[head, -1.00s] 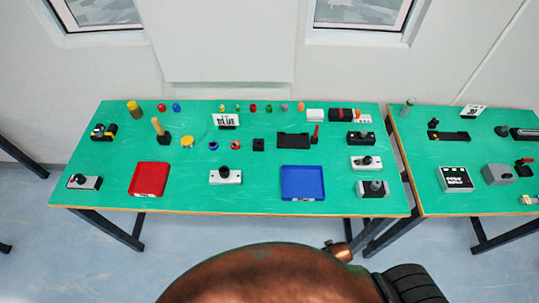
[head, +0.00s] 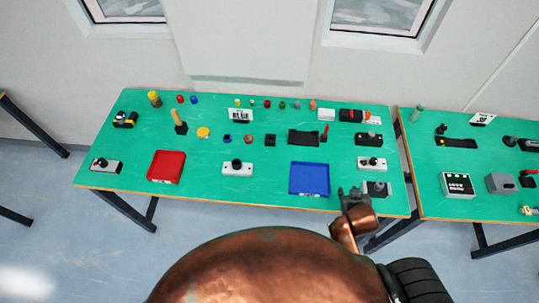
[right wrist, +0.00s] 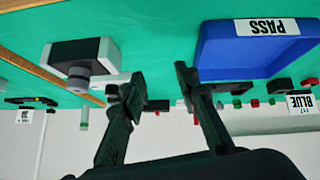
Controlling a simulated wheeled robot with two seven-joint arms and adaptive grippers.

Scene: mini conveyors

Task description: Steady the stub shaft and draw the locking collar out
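A dark block with a white side and a short grey round stub (head: 377,186) stands at the front right of the green table. It looks like the stub shaft with its collar, but the two cannot be told apart at this size. In the right wrist view, which is upside down, the block (right wrist: 72,52) is at upper left with its grey stub pointing out. My right gripper (head: 351,192) is just left of the block at the table's front edge. In the wrist view its two fingers (right wrist: 158,88) are apart with nothing between them. My left gripper is not in view.
A blue tray (head: 309,192) lies just left of my right gripper; its PASS label shows in the wrist view. A white block with a black knob (head: 371,164) stands behind the dark block. A red tray (head: 166,181) is farther left. A second green table (head: 480,150) stands at right.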

